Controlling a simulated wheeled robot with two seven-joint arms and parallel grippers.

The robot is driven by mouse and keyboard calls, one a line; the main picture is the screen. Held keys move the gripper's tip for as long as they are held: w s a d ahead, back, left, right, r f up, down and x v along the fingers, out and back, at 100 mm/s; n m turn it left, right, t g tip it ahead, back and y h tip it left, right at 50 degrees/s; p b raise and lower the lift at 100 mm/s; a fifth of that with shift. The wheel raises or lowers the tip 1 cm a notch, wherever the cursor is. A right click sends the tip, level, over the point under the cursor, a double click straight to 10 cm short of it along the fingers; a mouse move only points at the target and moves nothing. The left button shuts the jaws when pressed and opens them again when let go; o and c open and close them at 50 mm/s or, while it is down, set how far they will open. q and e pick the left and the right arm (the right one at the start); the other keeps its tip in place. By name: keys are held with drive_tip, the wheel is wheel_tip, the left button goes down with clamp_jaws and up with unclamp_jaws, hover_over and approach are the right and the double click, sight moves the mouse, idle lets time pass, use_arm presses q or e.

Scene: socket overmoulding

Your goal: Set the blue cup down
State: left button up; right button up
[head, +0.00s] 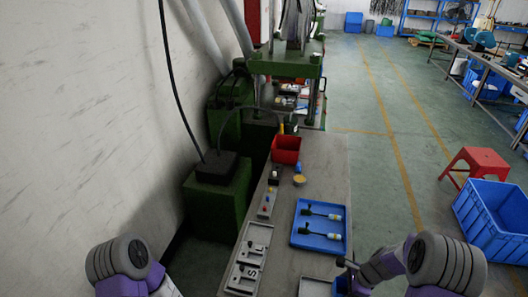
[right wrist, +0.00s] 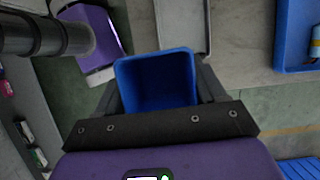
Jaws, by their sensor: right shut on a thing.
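The blue cup (right wrist: 155,80) is a square, open-topped container in the right wrist view, and its inside looks empty. My right gripper (right wrist: 157,92) is shut on it, with one dark finger on each side. The floor and the edge of a grey surface show behind the cup.
The grey table (head: 315,165) holds a blue tray (head: 294,241) with two dark-and-white parts, a red bin (head: 287,156), small parts and grey fixture plates (head: 262,235) along its left edge. A red stool (head: 474,160) and blue crate (head: 490,222) stand right.

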drive_tip(key=s+a+f+n+g+h+b, duration=0.1)
drive_tip(key=a+n+g+h+b, duration=0.3)
drive_tip(key=n, duration=1.6)
drive_tip(key=a+g+b, duration=0.1)
drive_tip(key=a+b, duration=0.3)
drive_tip(key=shift+s, duration=0.25)
drive_tip(key=shift+a, duration=0.2)
